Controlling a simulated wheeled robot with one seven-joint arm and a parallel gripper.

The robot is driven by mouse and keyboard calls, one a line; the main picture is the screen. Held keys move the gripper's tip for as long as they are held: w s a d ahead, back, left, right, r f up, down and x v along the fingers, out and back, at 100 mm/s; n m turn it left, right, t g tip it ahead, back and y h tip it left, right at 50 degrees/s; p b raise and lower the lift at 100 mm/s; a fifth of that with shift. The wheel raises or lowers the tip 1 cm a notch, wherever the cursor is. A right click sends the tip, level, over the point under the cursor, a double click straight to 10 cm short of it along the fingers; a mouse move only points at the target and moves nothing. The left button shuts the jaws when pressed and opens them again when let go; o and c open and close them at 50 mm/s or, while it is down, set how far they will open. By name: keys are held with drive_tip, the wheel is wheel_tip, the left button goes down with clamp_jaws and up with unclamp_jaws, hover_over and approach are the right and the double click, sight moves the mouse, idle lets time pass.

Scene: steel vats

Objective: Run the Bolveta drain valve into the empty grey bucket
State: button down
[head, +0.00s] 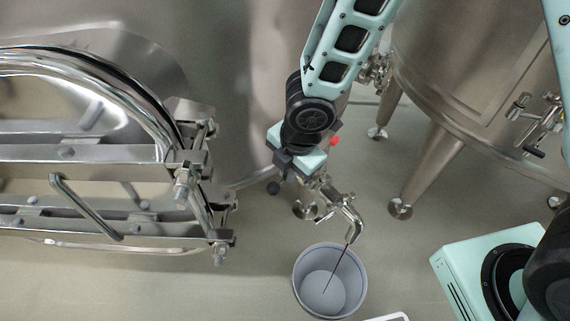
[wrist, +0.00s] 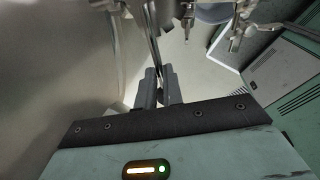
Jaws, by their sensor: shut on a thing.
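The steel drain valve (head: 327,190) is low on the middle vat, its bent spout (head: 352,222) pointing down. A thin dark stream (head: 337,265) runs from the spout into the grey bucket (head: 299,277), which stands upright on the floor below. Its pale bottom shows, and the stream ends inside it. My gripper is at the valve, its fingers (wrist: 158,84) shut on a thin metal lever, seemingly the valve handle (wrist: 153,45), in the wrist view. In the head view my wrist hides the grip. No name label is readable on the vat.
An open steel hatch (head: 110,180) with clamps juts out at the left. Another steel vat (head: 455,80) on legs stands at the right with its own valve (head: 540,122). A white-edged object (head: 390,317) lies at the bottom edge. Floor left of the bucket is clear.

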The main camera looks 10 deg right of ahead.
drive_tip(key=shift+s+d, duration=0.1)
drive_tip(key=c, duration=1.5)
unclamp_jaws()
drive_tip(key=shift+r, duration=0.1)
drive_tip(key=s+r+p, duration=0.1)
drive_tip(key=r+p, duration=0.1)
drive_tip(key=r, duration=0.3)
drive_tip(key=d+r+p, duration=0.1)
drive_tip(key=r+p, duration=0.2)
drive_tip(key=r, duration=0.3)
drive_tip(key=s+d+r+p, duration=0.1)
drive_tip(key=r+p, duration=0.1)
drive_tip(key=r, duration=0.4)
drive_tip(key=shift+s+p, duration=0.35)
